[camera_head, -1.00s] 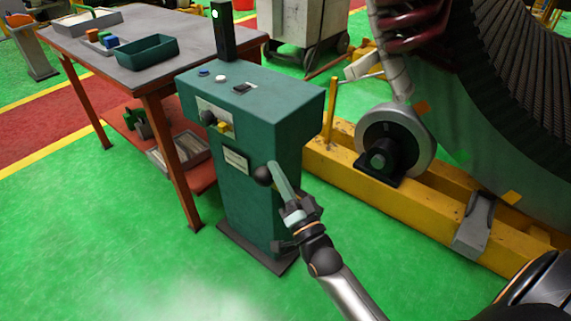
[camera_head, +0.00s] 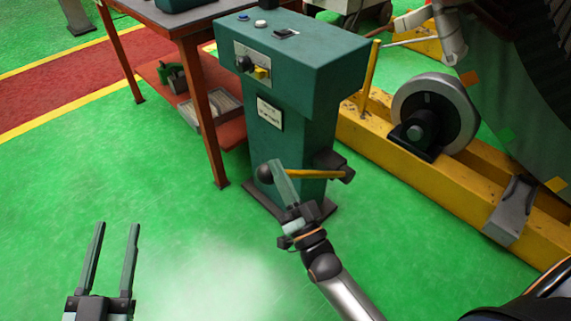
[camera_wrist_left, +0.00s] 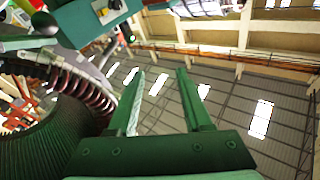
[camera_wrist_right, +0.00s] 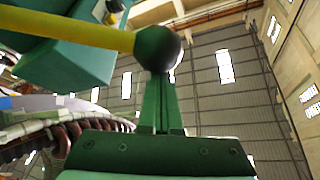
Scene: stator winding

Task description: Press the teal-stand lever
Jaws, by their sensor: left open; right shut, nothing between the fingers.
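The teal stand (camera_head: 318,65) stands at the middle of the head view. Its lever is a yellow rod (camera_head: 312,174) from a black hub (camera_head: 333,166) on the stand's right side to a black ball knob (camera_head: 265,174). The rod looks near level in the head view. My right gripper (camera_head: 278,166) is shut and empty, with its fingertips at the knob. The right wrist view shows the knob (camera_wrist_right: 158,47) right at the fingertips; contact looks likely but is not certain. My left gripper (camera_head: 117,226) is open and empty over the floor at lower left.
A red-legged table (camera_head: 190,12) stands behind and left of the stand. A yellow frame (camera_head: 400,160) with a grey roller (camera_head: 435,115) runs along the right, near the large stator. The green floor at left and front is clear.

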